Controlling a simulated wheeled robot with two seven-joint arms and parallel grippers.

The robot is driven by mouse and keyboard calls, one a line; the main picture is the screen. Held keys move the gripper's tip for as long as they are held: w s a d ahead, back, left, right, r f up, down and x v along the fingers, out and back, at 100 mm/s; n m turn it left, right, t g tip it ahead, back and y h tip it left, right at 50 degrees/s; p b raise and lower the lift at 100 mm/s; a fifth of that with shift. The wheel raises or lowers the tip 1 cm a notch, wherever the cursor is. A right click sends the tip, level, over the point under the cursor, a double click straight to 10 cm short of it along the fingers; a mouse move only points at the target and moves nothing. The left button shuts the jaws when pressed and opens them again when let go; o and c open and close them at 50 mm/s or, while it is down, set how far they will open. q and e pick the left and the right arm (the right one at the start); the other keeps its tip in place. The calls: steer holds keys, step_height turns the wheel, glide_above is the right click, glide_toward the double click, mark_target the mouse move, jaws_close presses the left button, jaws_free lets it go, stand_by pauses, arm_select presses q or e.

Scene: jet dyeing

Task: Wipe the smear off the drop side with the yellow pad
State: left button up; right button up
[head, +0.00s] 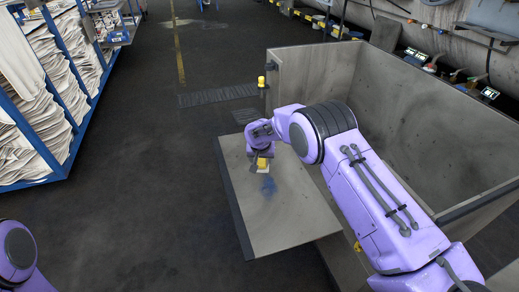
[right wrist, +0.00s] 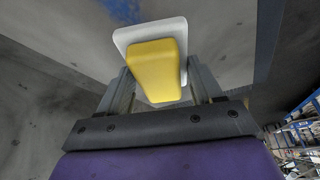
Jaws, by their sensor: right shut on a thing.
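The drop side (head: 285,215) is a grey panel folded out from the grey bin. A blue smear (head: 268,186) lies near its middle. My right gripper (head: 262,160) is over the upper part of the drop side, shut on the yellow pad (head: 262,163). In the right wrist view the yellow pad (right wrist: 157,68) sits between the two fingers, with a white plate (right wrist: 150,32) at its far side. The pad is just above the smear in the head view; I cannot tell whether it touches the panel. Only a purple part of my left arm shows; its gripper is out of view.
The bin's grey walls (head: 405,95) rise to the right, behind my right arm. A blue rack (head: 75,120) with stacked cloth is at the left. Dark floor between is clear.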

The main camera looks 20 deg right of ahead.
steer(key=shift+d+r+p, duration=0.1)
steer(key=shift+r+p, duration=0.6)
steer(key=shift+r, duration=0.45)
steer(key=shift+s, duration=0.1)
